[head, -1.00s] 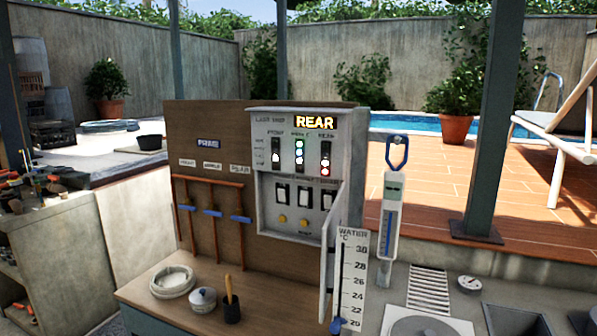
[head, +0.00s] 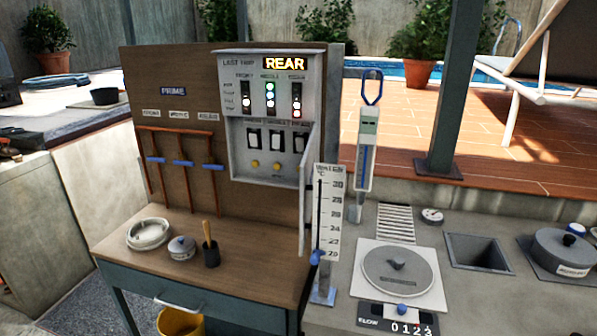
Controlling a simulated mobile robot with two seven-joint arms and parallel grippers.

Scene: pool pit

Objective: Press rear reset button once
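A grey control panel (head: 238,122) is mounted on a brown board, with a lit orange REAR sign (head: 284,63) at its top. Below are three columns of lights; the right-hand column (head: 297,99) shows red and white lamps. Two yellow round buttons, a left one (head: 255,164) and a right one (head: 277,170), are visible below the switches. No yellow button shows under the right-hand switch; the open panel door (head: 306,195) stands near there, edge-on. Neither of my grippers is in view.
A wooden counter (head: 205,228) below the board holds a white coil (head: 149,233), a small lidded pot (head: 182,247) and a dark cup (head: 211,254). A thermometer gauge (head: 328,215) stands right of the door. A grey counter with a round lid (head: 398,270) extends right.

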